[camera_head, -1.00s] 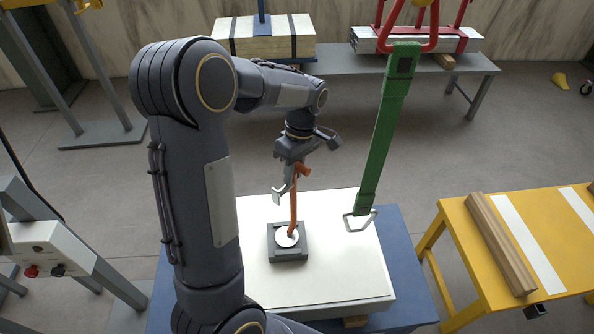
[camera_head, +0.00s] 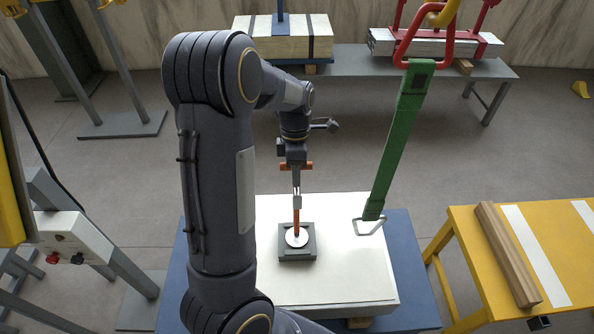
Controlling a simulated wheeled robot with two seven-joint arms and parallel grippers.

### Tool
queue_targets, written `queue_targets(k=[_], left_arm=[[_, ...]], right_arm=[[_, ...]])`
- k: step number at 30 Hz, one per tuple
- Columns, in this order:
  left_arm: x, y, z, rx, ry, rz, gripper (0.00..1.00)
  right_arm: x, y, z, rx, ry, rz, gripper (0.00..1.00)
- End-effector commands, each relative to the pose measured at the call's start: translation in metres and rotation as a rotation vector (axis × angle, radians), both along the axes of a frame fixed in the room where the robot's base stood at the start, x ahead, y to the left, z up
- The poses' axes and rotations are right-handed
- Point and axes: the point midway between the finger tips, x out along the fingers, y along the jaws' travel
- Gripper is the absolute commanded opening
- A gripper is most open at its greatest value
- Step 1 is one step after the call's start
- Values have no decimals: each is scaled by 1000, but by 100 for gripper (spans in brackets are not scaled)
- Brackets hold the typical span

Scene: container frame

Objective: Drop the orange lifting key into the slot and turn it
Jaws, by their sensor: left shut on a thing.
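The orange lifting key (camera_head: 297,218) stands about upright, its lower end at the round white plate (camera_head: 297,236) in the dark grey square block (camera_head: 297,254). How deep its tip sits in the slot cannot be seen. The block is on the white slab (camera_head: 340,283). My left gripper (camera_head: 297,198) points down and is shut on the key's shaft; the key's orange crossbar (camera_head: 296,166) shows just above the fingers. My right gripper is not in view.
A green strap (camera_head: 398,140) hangs from a red ring (camera_head: 424,45) to a metal loop (camera_head: 369,225) at the slab's right side. A yellow table (camera_head: 480,255) with a wooden beam (camera_head: 507,255) stands at right. A control box (camera_head: 70,240) is at left.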

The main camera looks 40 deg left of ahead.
Motion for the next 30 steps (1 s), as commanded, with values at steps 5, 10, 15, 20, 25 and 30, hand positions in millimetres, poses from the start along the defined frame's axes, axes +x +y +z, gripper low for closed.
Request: queue_targets(k=[5, 10, 15, 20, 25, 30], left_arm=[[0, 0, 1, 0, -2, -2, 0], [0, 0, 1, -1, -2, -3, 24], [0, 0, 1, 0, -1, -3, 47], [0, 0, 0, 0, -1, -3, 49], [1, 0, 2, 0, 0, -3, 49], [5, 3, 24, 1, -6, -3, 49]], right_arm=[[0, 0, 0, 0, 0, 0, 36], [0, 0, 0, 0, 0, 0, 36], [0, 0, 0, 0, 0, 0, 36], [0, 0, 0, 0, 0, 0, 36], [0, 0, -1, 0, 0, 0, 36], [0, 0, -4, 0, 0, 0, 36]])
